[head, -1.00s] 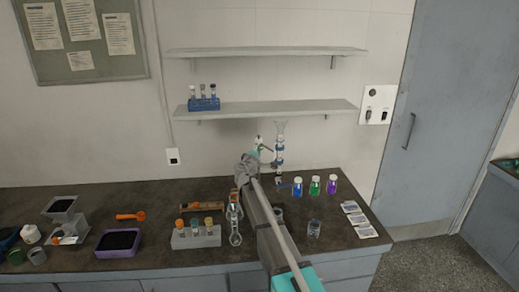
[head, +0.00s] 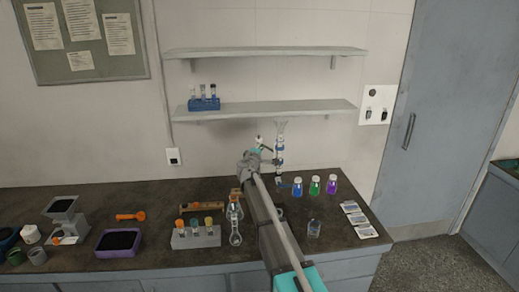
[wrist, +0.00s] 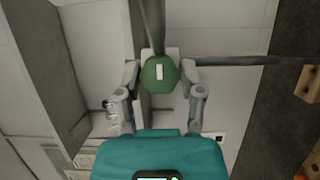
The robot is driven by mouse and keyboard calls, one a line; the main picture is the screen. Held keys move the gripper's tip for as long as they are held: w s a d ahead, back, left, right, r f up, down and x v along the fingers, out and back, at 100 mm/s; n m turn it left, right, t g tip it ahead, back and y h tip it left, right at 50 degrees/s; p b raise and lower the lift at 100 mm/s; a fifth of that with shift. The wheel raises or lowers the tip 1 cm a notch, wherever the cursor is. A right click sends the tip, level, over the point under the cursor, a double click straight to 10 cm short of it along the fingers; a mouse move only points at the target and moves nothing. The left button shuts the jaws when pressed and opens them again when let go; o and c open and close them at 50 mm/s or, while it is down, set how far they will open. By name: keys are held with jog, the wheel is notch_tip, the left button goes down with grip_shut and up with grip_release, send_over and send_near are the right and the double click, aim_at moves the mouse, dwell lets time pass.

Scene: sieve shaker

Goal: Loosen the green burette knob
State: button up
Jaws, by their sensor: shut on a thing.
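The green burette knob (wrist: 159,74) fills the middle of the wrist view, with a small pale bar on its face. My gripper (wrist: 161,80) has one finger on each side of the knob and is shut on it. A grey rod and pale clamp show behind the knob. In the head view, my gripper (head: 262,149) is up against the upper part of the burette stand; my arm hides the knob there. The clear glass burette (head: 280,137) stands upright just to the right.
Blue, green and purple bottles (head: 315,186) stand right of the burette. A glass beaker (head: 314,229) and a flask (head: 236,232) flank my arm on the dark bench (head: 150,199). A lower shelf (head: 270,109) runs above.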

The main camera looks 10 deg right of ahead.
jog(key=shift+c, duration=1.2)
jog(key=shift+f, duration=0.1)
jog(key=shift+f+n+t+b, duration=0.1)
jog(key=shift+n+t+b, duration=0.4)
jog(key=shift+n+b, duration=0.55)
jog(key=shift+n+t+b, duration=0.4)
jog(key=shift+n, duration=0.75)
jog(key=o, duration=1.2)
jog(key=shift+c, duration=0.2)
jog(key=shift+r+m+p, duration=0.2)
jog(key=shift+m+p, duration=0.1)
